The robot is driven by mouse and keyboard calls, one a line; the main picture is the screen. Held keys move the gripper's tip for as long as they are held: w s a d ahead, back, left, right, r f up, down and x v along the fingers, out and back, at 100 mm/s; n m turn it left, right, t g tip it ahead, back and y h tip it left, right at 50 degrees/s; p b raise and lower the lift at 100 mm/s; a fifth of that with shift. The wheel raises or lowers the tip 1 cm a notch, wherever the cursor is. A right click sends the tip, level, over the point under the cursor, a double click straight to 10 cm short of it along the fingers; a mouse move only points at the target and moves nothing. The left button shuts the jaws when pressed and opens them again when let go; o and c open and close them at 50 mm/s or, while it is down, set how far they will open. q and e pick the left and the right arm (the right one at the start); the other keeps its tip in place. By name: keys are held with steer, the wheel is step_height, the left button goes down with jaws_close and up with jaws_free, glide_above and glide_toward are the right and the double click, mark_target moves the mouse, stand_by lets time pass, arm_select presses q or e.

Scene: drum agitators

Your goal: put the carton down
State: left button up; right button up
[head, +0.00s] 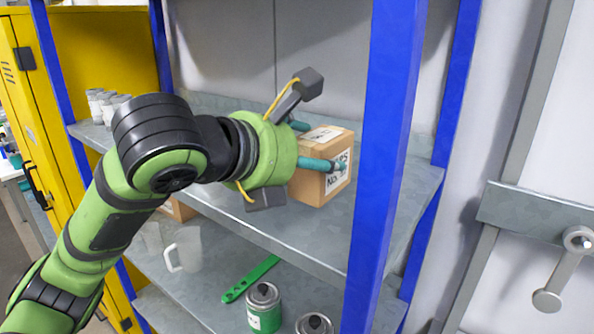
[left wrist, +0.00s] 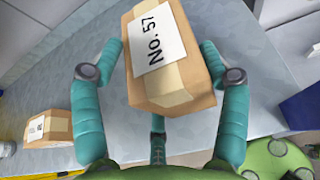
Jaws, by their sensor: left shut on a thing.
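A brown cardboard carton (head: 308,186) with white labels is held by my left gripper (head: 322,146) over the grey middle shelf (head: 295,232) of a blue-posted rack. Its underside is close to the shelf, but I cannot tell whether it touches. In the left wrist view, the carton (left wrist: 178,88) carries a label reading "No. 57" and sits tilted between the teal fingers of the left gripper (left wrist: 168,62). My right gripper is not in view.
White jars (head: 103,105) stand at left. A blue post (head: 383,170) rises just right of the held carton. Below are a mug, a green tool (head: 250,279) and cans (head: 264,305).

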mark_target(296, 185)
arm_select(q)
steer(key=shift+w+f, duration=0.1)
steer(key=shift+f, duration=0.3)
step_height(296, 185, down, 2)
steer(key=shift+d+f+p, duration=0.1)
steer(key=shift+d+p, duration=0.05)
steer(key=shift+p, duration=0.3)
steer(key=shift+f, duration=0.7)
steer(key=o, duration=1.3)
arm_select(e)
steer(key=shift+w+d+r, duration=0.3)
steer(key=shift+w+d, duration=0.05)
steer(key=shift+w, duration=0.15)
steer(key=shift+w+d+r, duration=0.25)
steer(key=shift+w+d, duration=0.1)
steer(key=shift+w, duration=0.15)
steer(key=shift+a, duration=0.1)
